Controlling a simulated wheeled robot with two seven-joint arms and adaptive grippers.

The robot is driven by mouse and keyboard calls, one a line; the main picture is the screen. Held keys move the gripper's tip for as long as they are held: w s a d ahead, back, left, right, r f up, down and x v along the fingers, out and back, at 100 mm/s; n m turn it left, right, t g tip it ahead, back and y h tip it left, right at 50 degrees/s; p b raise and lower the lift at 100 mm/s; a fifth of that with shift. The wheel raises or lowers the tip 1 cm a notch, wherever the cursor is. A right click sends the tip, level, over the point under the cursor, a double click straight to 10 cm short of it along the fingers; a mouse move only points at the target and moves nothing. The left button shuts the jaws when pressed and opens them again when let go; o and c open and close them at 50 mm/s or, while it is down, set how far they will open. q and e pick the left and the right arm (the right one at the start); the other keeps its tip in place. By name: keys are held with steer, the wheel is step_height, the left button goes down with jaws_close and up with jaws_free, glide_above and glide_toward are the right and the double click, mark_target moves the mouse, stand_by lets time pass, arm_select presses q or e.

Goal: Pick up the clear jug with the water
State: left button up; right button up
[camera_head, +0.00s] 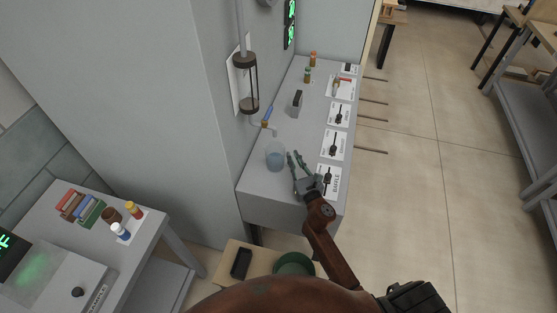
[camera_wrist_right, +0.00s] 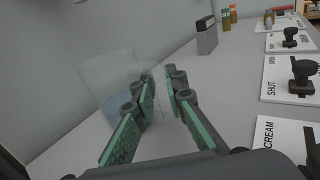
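The clear jug (camera_head: 275,157) stands upright on the grey bench near its front-left corner, with pale blue water in it. In the right wrist view the jug (camera_wrist_right: 108,82) shows faintly at left, partly behind a finger. My right gripper (camera_head: 297,156) is just right of the jug at about its height, fingers apart. In the right wrist view the gripper (camera_wrist_right: 161,82) has a narrow gap between its green-padded fingers. My left gripper is not in view.
A spout (camera_head: 272,130) and a glass column (camera_head: 247,82) are on the wall behind the jug. A dark-faced block (camera_head: 296,103) stands farther along. Valve knobs on white labels, one of them the lever (camera_head: 327,180), line the right edge. Bottles (camera_head: 121,231) stand on a side table.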

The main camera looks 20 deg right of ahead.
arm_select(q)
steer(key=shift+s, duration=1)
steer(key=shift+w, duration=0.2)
